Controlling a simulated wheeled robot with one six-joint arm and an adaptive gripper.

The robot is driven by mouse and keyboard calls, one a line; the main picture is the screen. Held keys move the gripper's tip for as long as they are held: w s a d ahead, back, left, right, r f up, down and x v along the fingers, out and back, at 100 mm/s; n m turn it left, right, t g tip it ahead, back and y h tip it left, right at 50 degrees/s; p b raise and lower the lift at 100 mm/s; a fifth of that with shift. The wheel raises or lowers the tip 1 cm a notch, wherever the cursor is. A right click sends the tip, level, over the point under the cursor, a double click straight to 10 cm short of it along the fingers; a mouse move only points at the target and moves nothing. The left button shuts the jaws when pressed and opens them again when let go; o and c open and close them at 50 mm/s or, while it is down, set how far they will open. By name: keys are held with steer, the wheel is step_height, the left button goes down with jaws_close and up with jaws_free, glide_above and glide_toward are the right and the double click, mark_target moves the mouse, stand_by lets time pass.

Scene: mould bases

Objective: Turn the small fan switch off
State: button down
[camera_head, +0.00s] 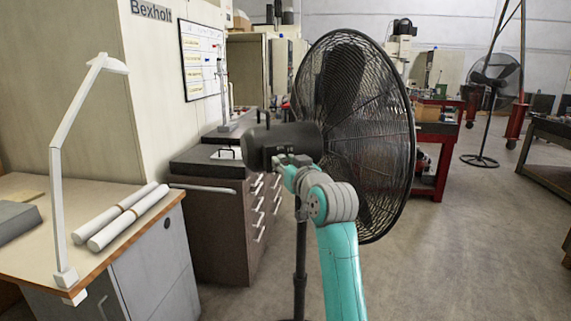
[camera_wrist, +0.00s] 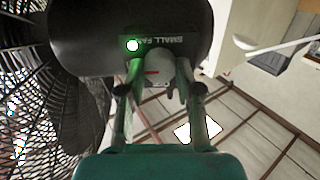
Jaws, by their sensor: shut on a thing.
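The small fan (camera_head: 355,130) stands upright in the middle of the head view, its black caged head facing right and its motor housing (camera_head: 280,142) toward me. In the wrist view the housing (camera_wrist: 110,30) carries a label reading "SMALL FA", partly hidden, and a lit green lamp (camera_wrist: 133,45). A grey rotary switch (camera_wrist: 155,65) with a red mark is below the label. My gripper (camera_wrist: 158,76) has a finger on each side of the switch and is shut on it. In the head view my gripper (camera_head: 290,162) is at the underside of the housing, its fingertips largely hidden.
A desk (camera_head: 150,213) with a white lamp (camera_head: 72,150) and white rolls (camera_head: 125,215) is at the left. Dark drawer cabinets (camera_head: 215,225) stand behind the fan. Another fan (camera_head: 490,85) stands far right. Open floor (camera_head: 455,240) lies to the right.

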steer(key=n, duration=0.9)
steer(key=shift+a, duration=0.1)
steer(key=n, duration=0.4)
steer(key=shift+f+n, duration=0.1)
steer(key=shift+n, duration=2.3)
steer(key=shift+f, duration=0.1)
steer(key=c, duration=0.8)
jaws_free()
